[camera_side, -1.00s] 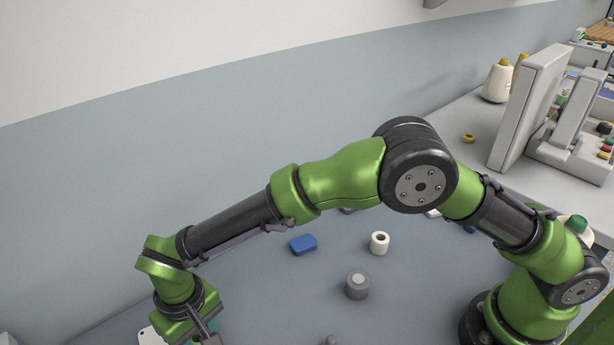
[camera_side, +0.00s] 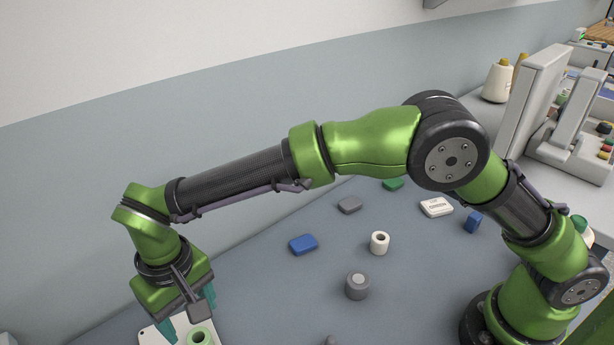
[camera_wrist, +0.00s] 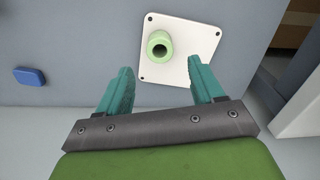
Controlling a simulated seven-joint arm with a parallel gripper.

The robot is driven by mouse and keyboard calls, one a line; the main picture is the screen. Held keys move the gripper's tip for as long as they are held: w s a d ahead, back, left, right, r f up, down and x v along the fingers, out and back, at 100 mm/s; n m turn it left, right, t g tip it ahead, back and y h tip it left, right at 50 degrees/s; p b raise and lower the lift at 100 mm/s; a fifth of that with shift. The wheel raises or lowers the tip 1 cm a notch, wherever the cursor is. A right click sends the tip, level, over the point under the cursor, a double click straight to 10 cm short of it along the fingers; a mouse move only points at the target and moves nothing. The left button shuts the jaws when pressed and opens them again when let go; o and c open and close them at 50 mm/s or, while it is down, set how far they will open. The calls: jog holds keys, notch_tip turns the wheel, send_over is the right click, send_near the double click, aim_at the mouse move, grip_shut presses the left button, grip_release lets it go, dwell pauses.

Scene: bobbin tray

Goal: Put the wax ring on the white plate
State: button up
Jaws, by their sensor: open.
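The white plate (camera_wrist: 190,40) lies flat on the table in the wrist view, with dark dots at its corners. In the side view the ring (camera_side: 200,337) and the plate (camera_side: 150,336) show partly at the bottom edge. My gripper (camera_side: 190,313) is above the plate with its teal fingers apart. In the wrist view the open gripper (camera_wrist: 160,68) holds nothing, and the ring is clear of both fingers.
A blue block (camera_side: 303,244), a white hollow cylinder (camera_side: 380,243), a grey round piece (camera_side: 358,286) and a grey block (camera_side: 350,205) sit on the table. A white box (camera_side: 436,207) and a small blue block (camera_side: 473,222) are nearer my base.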

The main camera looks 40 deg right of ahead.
jog(key=w+d+r+m+t+y, duration=0.1)
jog(key=d+r+m+t+y, duration=0.1)
jog(key=d+r, duration=1.55)
jog(key=s+d+f+m+t, duration=0.1)
jog(key=s+d+m+t, duration=0.1)
jog(key=s+d, duration=0.4)
jog(key=s+d+f+m+t, duration=0.1)
jog(key=s+d+m+t, duration=0.1)
jog(key=s+d, duration=0.5)
jog(key=d+t, duration=0.1)
jog(key=d, duration=0.5)
jog(key=shift+d+f, duration=0.15)
jog(key=shift+f, duration=0.2)
